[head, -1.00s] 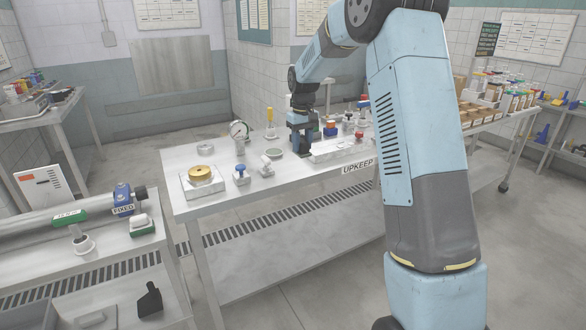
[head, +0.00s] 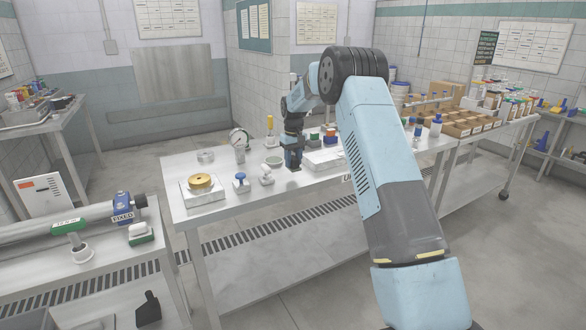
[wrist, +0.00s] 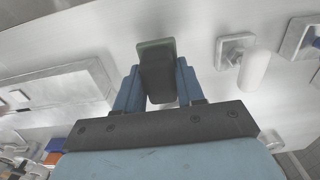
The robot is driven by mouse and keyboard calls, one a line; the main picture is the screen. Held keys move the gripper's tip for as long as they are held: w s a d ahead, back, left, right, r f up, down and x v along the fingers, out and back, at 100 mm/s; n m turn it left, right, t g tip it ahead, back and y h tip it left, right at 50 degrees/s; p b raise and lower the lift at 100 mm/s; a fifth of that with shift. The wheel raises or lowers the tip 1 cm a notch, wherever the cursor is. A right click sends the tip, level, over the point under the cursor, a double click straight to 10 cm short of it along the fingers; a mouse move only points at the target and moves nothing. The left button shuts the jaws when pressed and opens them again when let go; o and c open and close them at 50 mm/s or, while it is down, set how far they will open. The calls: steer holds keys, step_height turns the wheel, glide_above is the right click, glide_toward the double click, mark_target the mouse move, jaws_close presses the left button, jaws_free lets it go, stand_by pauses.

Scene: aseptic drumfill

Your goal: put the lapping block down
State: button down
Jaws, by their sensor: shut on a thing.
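My gripper (head: 293,157) is over the upkeep table, pointing down, left of a pale flat tray. In the wrist view its two blue fingers (wrist: 157,82) are shut on a dark grey block with a green-edged face, which I take for the lapping block (wrist: 155,48). In the head view only a dark bit of it shows under the fingers. I cannot tell whether it touches the table top (head: 240,205) or hangs just above it.
A brass ring on a block (head: 200,182) and a dial gauge (head: 239,139) are further left. The table's front strip is clear.

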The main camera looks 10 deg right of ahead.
mark_target(293, 166)
steer(key=shift+w+f, duration=0.2)
steer(key=shift+f, duration=0.15)
steer(key=shift+w+f, duration=0.1)
steer(key=shift+f, duration=1.45)
steer(key=c, duration=0.7)
jaws_free()
